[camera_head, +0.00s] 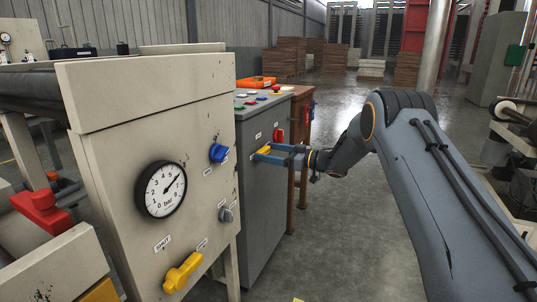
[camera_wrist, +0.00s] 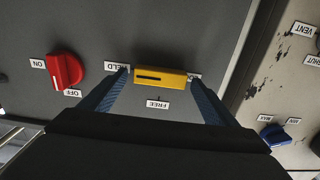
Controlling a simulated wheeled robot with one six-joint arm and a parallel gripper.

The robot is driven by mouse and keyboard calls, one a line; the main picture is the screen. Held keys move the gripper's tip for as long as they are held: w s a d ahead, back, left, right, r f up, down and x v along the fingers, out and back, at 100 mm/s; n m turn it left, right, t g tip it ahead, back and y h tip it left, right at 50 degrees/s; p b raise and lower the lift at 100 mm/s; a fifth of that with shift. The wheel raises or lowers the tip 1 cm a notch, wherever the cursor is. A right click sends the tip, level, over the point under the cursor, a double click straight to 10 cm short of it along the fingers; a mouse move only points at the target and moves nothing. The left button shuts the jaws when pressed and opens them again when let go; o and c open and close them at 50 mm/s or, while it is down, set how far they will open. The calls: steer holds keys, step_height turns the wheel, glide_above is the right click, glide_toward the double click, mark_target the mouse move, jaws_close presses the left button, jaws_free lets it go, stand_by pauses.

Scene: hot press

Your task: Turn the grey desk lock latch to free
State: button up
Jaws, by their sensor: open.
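The grey desk (camera_head: 262,190) stands beyond the beige press panel. Its yellow latch (camera_head: 264,150) is on the side facing the aisle. In the wrist view the latch (camera_wrist: 172,72) lies sideways, its dark mark on the left half toward a label that seems to read HELD (camera_wrist: 116,68). The FREE label (camera_wrist: 157,104) is below the latch, and a partly hidden label (camera_wrist: 194,77) is at its right end. My gripper (camera_head: 281,154) is open, with one finger near each end of the latch in the wrist view (camera_wrist: 160,80). Contact cannot be told.
A red ON/OFF knob (camera_wrist: 65,70) sits left of the latch in the wrist view. The beige panel (camera_head: 110,150) carries a pressure gauge (camera_head: 161,189), a blue knob (camera_head: 218,153) and a yellow handle (camera_head: 182,272). The floor (camera_head: 340,225) beside the desk is clear.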

steer(key=shift+a, duration=0.2)
steer(key=shift+c, duration=0.4)
steer(key=c, duration=1)
